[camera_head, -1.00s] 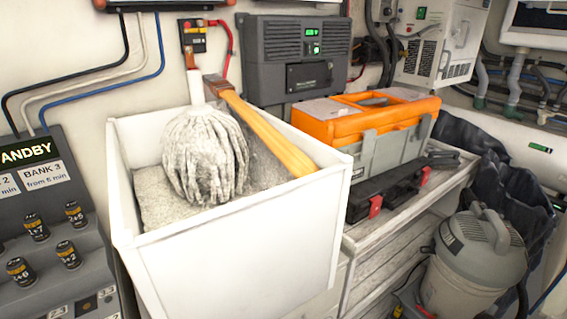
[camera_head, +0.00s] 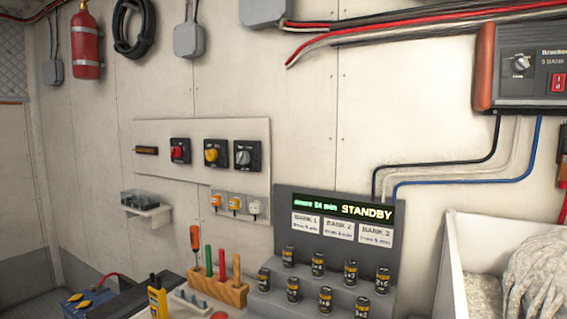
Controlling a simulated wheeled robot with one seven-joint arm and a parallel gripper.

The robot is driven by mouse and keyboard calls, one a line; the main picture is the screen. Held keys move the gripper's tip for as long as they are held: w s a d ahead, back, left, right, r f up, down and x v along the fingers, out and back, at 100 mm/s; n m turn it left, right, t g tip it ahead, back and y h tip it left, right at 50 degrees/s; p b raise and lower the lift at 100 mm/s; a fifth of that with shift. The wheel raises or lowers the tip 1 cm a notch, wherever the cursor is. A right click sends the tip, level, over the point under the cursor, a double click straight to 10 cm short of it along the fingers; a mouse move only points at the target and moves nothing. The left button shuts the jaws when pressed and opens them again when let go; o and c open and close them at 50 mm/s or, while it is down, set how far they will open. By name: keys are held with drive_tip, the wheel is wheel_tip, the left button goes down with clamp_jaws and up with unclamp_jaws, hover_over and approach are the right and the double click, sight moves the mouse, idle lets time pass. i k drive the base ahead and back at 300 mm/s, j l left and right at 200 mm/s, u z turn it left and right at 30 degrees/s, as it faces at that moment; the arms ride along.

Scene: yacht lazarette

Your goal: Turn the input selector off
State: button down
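A white wall panel (camera_head: 200,133) carries three rotary switches on black square plates: a red one (camera_head: 179,151), a yellow one (camera_head: 213,155) and a grey one (camera_head: 245,156). A dark charger box (camera_head: 534,45), partly cut off at the upper right, has a rotary knob (camera_head: 520,64) and a red rocker switch (camera_head: 558,83). Its lettering reads in part "3 BANK". I cannot read a label naming the input selector, so I cannot tell which control it is or its setting. My gripper is not in view.
Below the panel are small plugs (camera_head: 234,204) and a little shelf (camera_head: 146,211). A STANDBY display unit (camera_head: 340,216) with several batteries stands lower centre. A tool block (camera_head: 217,289) and a white bin (camera_head: 452,268) flank it. A fire extinguisher (camera_head: 86,42) hangs upper left.

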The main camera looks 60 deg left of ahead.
sight(243, 157)
drive_tip(key=u, duration=1.85)
